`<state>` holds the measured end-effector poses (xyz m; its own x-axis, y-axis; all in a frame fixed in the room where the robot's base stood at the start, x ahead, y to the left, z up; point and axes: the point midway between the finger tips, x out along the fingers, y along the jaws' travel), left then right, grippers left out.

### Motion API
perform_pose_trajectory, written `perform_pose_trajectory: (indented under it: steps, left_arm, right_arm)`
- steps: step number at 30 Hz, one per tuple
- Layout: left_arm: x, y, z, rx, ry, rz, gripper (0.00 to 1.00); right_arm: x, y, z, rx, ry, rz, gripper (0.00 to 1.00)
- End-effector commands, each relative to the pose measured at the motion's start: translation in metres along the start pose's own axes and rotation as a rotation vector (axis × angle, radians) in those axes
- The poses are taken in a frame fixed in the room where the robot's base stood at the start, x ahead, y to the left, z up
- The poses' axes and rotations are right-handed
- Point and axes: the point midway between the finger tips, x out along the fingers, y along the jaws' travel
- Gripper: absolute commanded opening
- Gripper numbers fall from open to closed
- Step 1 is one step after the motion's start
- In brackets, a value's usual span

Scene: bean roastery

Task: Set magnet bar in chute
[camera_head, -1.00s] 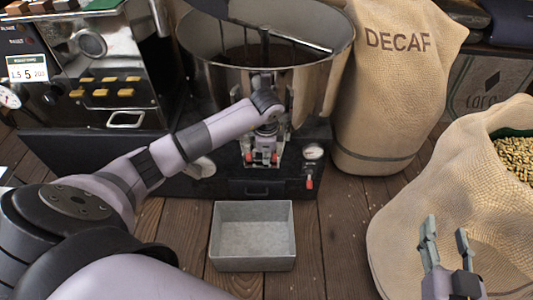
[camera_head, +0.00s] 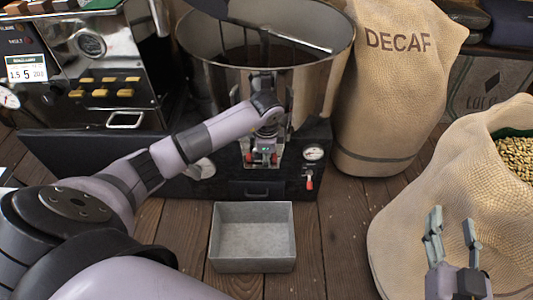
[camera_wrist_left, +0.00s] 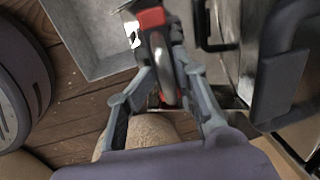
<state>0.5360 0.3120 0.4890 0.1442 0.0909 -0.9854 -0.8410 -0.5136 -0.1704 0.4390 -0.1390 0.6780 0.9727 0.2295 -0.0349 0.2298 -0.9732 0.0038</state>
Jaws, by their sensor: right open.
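The magnet bar shows red and silver in the left wrist view (camera_wrist_left: 151,18), with a curved grey handle between the fingers. My left gripper (camera_wrist_left: 162,62) has its fingers drawn in and shut on this handle. In the head view my left gripper (camera_head: 263,145) points down at the front of the big steel drum, with red ends of the bar (camera_head: 250,158) showing below it. The chute there is mostly hidden by my gripper and the bar; I cannot tell whether the bar is seated. My right gripper (camera_head: 452,220) is open and empty at lower right.
An empty grey metal tray (camera_head: 253,262) stands on the wooden floor below the drum (camera_head: 318,85). A gauge (camera_head: 313,153) and a red-tipped lever (camera_head: 309,183) are right of the chute. A DECAF sack (camera_head: 390,100) and an open bean sack (camera_head: 430,180) stand at right.

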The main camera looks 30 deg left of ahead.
Motion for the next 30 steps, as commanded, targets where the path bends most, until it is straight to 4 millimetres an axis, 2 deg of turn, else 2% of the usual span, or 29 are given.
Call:
perform_pose_trajectory:
  steps: [4, 13, 17, 30]
  left_arm:
    - [0.001, 0.003, 0.000, 0.003, -0.002, 0.007, 0.41]
    - [0.000, 0.000, 0.000, 0.000, -0.001, 0.001, 0.41]
    - [-0.009, -0.001, 0.000, 0.000, 0.001, -0.001, 0.41]
    - [-0.095, 0.000, 0.000, 0.002, 0.001, -0.002, 0.41]
  right_arm:
    - [0.000, 0.000, 0.000, 0.000, 0.000, 0.000, 0.43]
    - [0.000, 0.000, 0.001, 0.000, -0.003, 0.001, 0.43]
    - [0.000, 0.001, 0.001, 0.000, -0.004, 0.001, 0.43]
    - [0.000, 0.000, 0.001, 0.000, -0.002, 0.000, 0.43]
